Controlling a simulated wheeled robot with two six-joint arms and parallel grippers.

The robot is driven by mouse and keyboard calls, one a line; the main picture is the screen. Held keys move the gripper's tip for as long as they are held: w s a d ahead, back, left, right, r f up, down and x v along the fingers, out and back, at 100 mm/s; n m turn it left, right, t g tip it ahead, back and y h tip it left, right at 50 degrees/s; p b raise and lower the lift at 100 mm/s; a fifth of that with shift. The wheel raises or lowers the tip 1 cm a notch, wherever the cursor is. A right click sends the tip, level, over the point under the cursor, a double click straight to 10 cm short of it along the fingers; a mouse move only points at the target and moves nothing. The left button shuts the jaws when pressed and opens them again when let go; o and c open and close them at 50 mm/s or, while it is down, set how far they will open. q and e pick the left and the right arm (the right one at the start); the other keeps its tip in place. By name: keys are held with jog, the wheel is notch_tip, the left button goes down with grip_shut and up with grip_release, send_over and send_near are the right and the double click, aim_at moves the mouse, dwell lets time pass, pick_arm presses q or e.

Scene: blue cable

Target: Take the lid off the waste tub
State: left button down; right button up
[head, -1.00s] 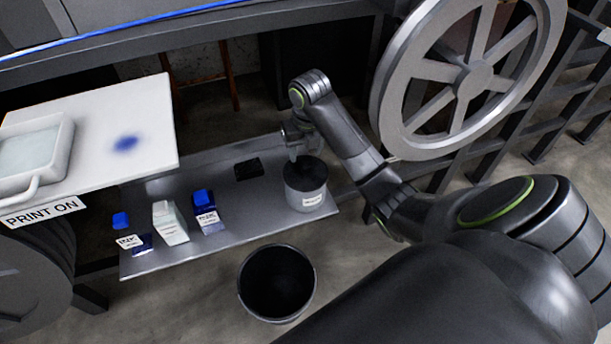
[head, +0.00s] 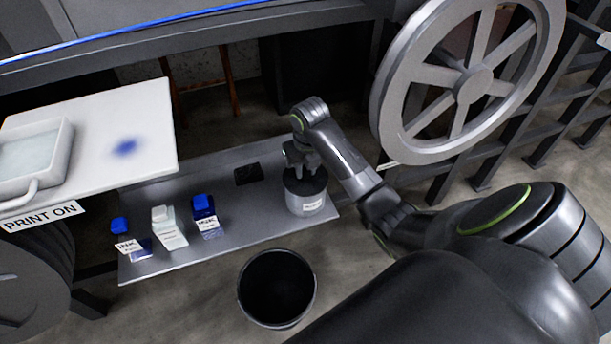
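The waste tub (head: 295,201) is a grey cylinder with a white label, upright near the right end of the metal shelf. Its dark round top (head: 316,186), apparently the lid, sits level on the rim. My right gripper (head: 306,170) points down over this top, its fingertips at or just above its middle. The fingers and any knob there are too small and dark to tell whether the gripper is open or shut. My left gripper is not in view.
A flat black square (head: 248,174) lies behind. A black bucket (head: 277,287) stands in front. A spoked wheel (head: 407,95) is close to my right arm.

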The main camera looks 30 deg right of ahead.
grip_shut()
jog(key=shift+r, duration=0.1)
